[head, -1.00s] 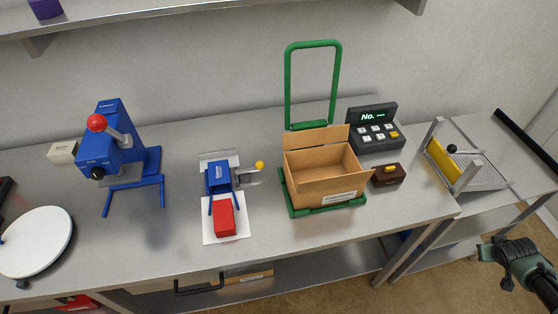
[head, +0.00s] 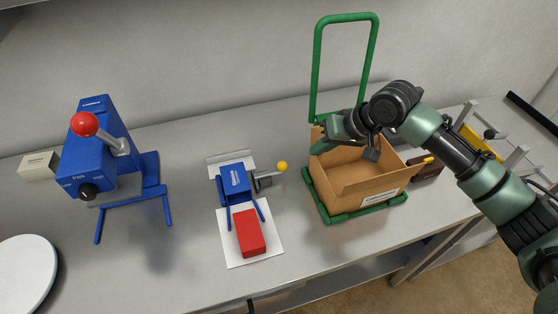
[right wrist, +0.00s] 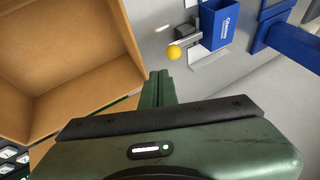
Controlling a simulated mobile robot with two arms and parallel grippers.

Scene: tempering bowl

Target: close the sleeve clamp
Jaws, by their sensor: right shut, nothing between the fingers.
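A small blue device (head: 236,184) stands mid-bench with a lever ending in a yellow ball (head: 282,166); it looks like the sleeve clamp, though I see no readable label. The lever points right, away from the blue body. The device also shows in the right wrist view (right wrist: 219,24), with its yellow ball (right wrist: 174,52) just beyond my fingertips. My right gripper (head: 319,147) is shut and empty, above the left rear edge of the cardboard box, to the right of the ball and apart from it. Its closed fingers show in the right wrist view (right wrist: 158,76). My left gripper is not in view.
The open cardboard box (head: 377,191) sits on a green frame (head: 316,75) with a tall handle. A red block (head: 249,233) lies on white paper (head: 271,252) before the blue device. A blue press (head: 88,156) with a red ball stands left. Bare bench lies between press and device.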

